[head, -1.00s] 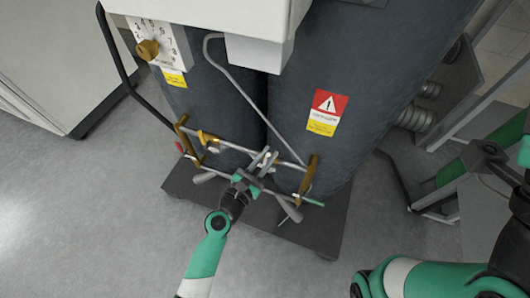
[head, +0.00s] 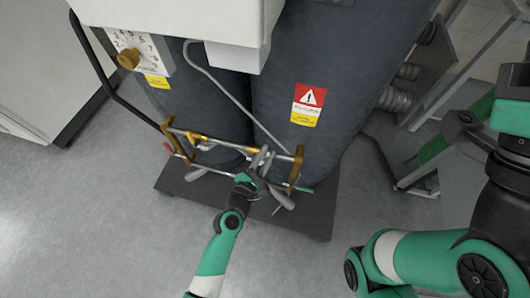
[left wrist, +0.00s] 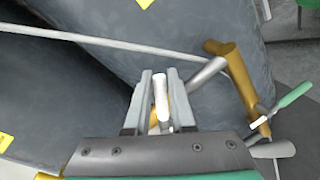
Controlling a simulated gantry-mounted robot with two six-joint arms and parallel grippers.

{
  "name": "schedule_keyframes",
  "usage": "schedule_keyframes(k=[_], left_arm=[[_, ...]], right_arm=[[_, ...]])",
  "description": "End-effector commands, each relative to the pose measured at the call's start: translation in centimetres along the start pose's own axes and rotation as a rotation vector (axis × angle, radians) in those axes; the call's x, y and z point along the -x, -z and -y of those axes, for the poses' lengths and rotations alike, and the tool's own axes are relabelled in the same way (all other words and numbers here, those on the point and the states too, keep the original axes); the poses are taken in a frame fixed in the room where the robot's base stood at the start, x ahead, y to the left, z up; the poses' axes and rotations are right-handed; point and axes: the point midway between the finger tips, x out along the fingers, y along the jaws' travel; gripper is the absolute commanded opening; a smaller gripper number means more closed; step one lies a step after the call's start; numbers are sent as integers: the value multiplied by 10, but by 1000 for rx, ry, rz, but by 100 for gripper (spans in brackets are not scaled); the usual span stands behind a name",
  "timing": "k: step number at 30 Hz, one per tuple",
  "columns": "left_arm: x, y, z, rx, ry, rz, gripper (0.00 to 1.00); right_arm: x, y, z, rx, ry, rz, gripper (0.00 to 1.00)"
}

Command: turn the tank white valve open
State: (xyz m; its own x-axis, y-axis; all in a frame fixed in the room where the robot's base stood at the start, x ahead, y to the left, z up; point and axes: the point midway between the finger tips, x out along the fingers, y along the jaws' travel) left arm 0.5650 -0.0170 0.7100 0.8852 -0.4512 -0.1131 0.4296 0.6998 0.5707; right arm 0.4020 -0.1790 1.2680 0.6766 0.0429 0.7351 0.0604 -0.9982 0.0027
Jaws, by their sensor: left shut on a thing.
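The white valve handle (left wrist: 160,92) stands upright between the two grey fingers of my left gripper (left wrist: 154,98) in the left wrist view. My left gripper (head: 262,158) is shut on it, at the pipe frame (head: 225,143) in front of the dark tanks (head: 320,80). In the head view the fingers largely hide the white handle. A green valve handle (head: 302,189) is to the right of the gripper and also shows in the left wrist view (left wrist: 295,95). A red handle (head: 168,149) is at the frame's left end. My right gripper is not in view.
Brass fittings (head: 298,163) stand at the frame's ends. The tanks rest on a dark base plate (head: 315,215). A dial panel (head: 140,52) is at upper left. A metal rack (head: 440,80) stands to the right. The grey floor (head: 100,230) at front left is clear.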

Motion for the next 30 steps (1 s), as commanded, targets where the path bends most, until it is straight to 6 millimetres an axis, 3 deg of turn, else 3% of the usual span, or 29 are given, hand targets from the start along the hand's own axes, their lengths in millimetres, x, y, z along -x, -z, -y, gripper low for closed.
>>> schedule_keyframes(k=[8, 9, 13, 23, 26, 30], left_arm=[[0, 1, 1, 1, 2, -2, 0], [0, 1, 1, 1, 2, -2, 30], [0, 1, 1, 1, 1, -2, 52], [3, 0, 0, 1, 1, -1, 52], [15, -2, -1, 1, 1, -2, 52], [46, -3, -2, 1, 1, -4, 52]], right_arm=[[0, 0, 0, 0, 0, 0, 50], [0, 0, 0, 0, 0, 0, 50], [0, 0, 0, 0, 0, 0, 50], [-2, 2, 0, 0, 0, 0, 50], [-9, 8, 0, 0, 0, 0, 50], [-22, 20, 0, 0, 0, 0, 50]])
